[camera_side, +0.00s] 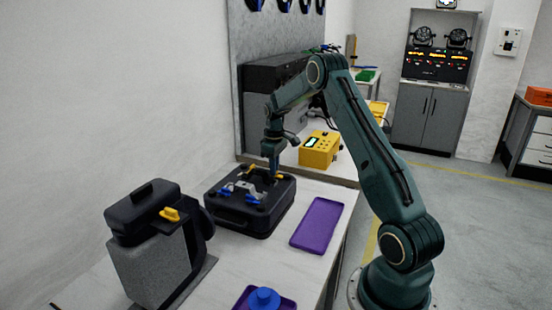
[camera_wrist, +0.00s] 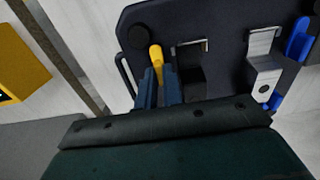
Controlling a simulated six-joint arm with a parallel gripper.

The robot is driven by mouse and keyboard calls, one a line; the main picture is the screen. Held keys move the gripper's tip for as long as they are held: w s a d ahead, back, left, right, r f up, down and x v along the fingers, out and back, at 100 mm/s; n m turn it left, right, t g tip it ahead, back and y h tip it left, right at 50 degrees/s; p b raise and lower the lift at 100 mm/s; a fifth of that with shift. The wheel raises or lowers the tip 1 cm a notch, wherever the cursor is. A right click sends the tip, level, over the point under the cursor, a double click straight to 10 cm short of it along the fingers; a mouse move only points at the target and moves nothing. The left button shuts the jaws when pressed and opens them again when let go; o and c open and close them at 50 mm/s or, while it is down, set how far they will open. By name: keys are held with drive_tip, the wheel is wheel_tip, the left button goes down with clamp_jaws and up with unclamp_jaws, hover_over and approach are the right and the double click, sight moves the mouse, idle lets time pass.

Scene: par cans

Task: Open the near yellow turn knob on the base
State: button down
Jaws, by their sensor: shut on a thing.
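The black base (camera_side: 240,218) lies flat on the white table, with blue levers and metal brackets on top. One yellow turn knob (camera_side: 279,176) on it is beside my gripper (camera_side: 273,164); another yellow knob (camera_side: 252,167) is further left on the base. In the wrist view, my gripper's two blue fingers (camera_wrist: 160,84) are shut on a yellow knob (camera_wrist: 156,56) at the edge of the base (camera_wrist: 215,20). The knob's lower part is hidden between the fingers. Its yellow end sticks out beyond them.
A dark grey lamp unit (camera_side: 155,265) with a yellow knob stands left of the base. A purple tray (camera_side: 318,224) lies to its right. A blue round-topped piece (camera_side: 264,299) sits in another purple tray at the front. A yellow box (camera_side: 320,149) stands behind.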

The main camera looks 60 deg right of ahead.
drive_tip(key=shift+w+r, duration=0.1)
drive_tip(key=c, duration=1.5)
unclamp_jaws()
drive_tip(key=shift+c, duration=0.2)
wheel_tip(320, 180, up, 14)
